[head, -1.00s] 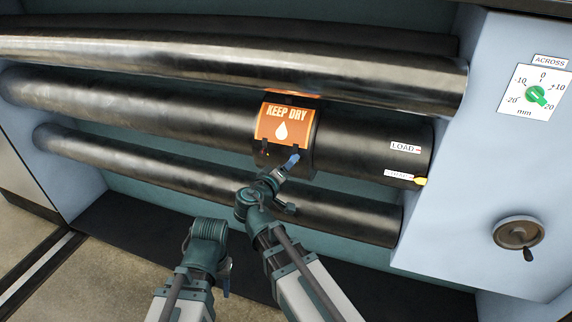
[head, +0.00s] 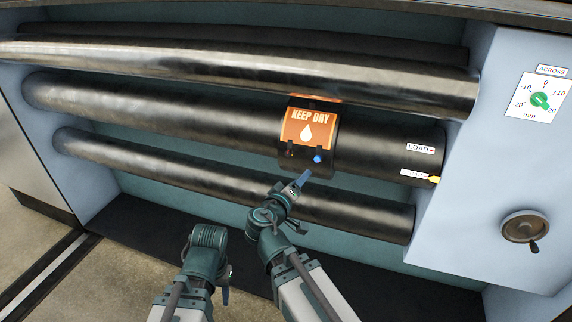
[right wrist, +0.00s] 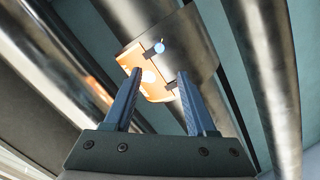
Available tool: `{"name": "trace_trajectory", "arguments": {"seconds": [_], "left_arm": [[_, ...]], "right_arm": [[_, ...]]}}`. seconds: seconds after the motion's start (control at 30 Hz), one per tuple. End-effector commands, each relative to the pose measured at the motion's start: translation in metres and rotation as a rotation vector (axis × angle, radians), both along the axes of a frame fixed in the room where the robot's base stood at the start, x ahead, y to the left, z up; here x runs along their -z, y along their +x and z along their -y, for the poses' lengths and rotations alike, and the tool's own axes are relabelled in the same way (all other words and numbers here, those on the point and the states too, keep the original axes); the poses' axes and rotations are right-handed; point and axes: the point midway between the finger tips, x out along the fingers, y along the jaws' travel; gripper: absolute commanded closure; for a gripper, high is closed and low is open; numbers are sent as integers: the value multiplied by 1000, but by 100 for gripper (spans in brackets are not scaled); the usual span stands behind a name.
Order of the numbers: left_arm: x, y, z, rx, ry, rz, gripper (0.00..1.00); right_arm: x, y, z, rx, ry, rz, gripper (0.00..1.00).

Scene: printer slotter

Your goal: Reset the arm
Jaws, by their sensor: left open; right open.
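My right gripper (head: 301,179) is open and empty, just below and in front of the orange KEEP DRY plate (head: 309,128) on the middle roller (head: 200,115). A blue knob (head: 317,158) shows at the plate's lower right edge. In the right wrist view the open fingers (right wrist: 155,92) point toward the orange plate (right wrist: 140,60), apart from it, and the blue knob (right wrist: 158,46) shows beyond them. My left gripper (head: 224,294) hangs low at the bottom of the head view; its jaws are small and partly hidden.
A green dial (head: 540,100) marked ACROSS and a handwheel (head: 525,230) are on the blue side panel (head: 470,200). A LOAD label (head: 420,149) and a yellow pointer (head: 435,179) sit near the roller's right end. A lower roller (head: 200,170) runs behind my right gripper. Open floor lies at lower left.

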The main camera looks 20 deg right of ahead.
Motion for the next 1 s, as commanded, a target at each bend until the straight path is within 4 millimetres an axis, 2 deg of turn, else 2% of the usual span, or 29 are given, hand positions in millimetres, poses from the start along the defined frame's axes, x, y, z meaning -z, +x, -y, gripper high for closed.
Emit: {"name": "trace_trajectory", "arguments": {"seconds": [0.13, 0.23, 0.37, 0.5, 0.6, 0.7, 0.8, 1.0], "left_arm": [[0, 0, 0, 0, 0, 0, 50], [0, 0, 0, 0, 0, 0, 50], [0, 0, 0, 0, 0, 0, 50], [0, 0, 0, 0, 0, 0, 50], [0, 0, 0, 0, 0, 0, 50], [0, 0, 0, 0, 0, 0, 50], [0, 0, 0, 0, 0, 0, 50], [0, 0, 0, 0, 0, 0, 50]], "right_arm": [[4, -2, 0, 8, 12, -12, 44], [22, -11, -2, 39, 74, -74, 44], [71, -38, -15, 101, 229, -263, 44], [126, -82, -51, 127, 417, -542, 44], [153, -115, -83, 107, 532, -736, 44], [167, -144, -112, 69, 622, -901, 44], [174, -165, -134, 29, 684, -1021, 44], [177, -183, -153, -10, 734, -1120, 44]]}}
